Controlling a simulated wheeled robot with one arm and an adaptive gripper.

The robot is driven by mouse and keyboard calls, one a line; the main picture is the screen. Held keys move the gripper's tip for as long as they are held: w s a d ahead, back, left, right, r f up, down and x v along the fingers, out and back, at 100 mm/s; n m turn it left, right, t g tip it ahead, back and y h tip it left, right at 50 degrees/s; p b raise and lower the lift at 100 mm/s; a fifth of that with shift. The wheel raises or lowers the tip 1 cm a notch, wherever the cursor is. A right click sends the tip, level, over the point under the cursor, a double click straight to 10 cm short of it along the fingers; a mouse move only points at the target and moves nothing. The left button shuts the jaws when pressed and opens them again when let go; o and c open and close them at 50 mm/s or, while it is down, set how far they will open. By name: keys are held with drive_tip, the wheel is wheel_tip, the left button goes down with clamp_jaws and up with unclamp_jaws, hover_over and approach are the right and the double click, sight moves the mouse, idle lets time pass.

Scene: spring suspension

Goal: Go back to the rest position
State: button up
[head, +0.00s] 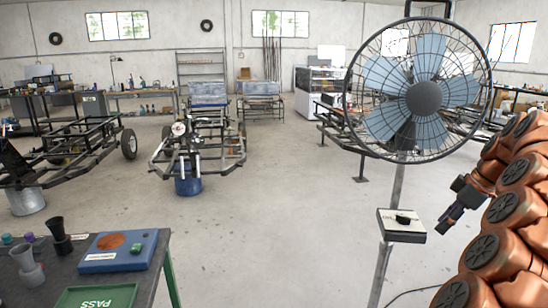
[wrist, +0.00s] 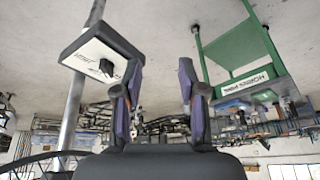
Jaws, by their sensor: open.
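My gripper (head: 449,220) is at the right of the head view, at the end of my orange arm, and points down and to the left. In the wrist view, which looks upside down, its two purple-sided fingers (wrist: 157,85) stand apart with nothing between them. It is open and empty. In the head view it is just right of the control box (head: 401,226), which has a black knob and sits on the stand of a fan (head: 425,97). The control box also shows in the wrist view (wrist: 91,47), left of the fingers. I see no contact between them.
A dark table (head: 149,286) at the lower left bears a green PASS tray (head: 97,297), a blue box (head: 119,262) and several cups. Bare frames with wheels (head: 200,150) stand further back. The middle floor (head: 270,215) is clear.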

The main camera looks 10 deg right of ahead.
drive_tip(key=s+a+r+m+g+p, duration=0.1)
drive_tip(key=s+a+r+p, duration=0.15)
drive_tip(key=a, duration=1.15)
drive_tip(key=s+a+r+g+p, duration=0.2)
drive_tip(key=a+r, duration=0.1)
drive_tip(key=a, duration=1.1)
drive_tip(key=s+a+f+m+g+h+p, duration=0.1)
drive_tip(key=s+a+f+m+p, duration=0.15)
drive_tip(key=s+a, duration=0.7)
drive_tip(key=s+f+m+g+h+p, duration=0.1)
drive_tip(key=s+f+m+h+p, duration=0.1)
drive_tip(key=s, duration=1.3)
wheel_tip(320, 180, down, 3)
drive_tip(key=shift+s+d+m+p, duration=0.2)
drive_tip(key=shift+d+m+p, duration=0.35)
drive_tip(key=shift+m, duration=0.6)
drive_tip(key=shift+a, duration=0.1)
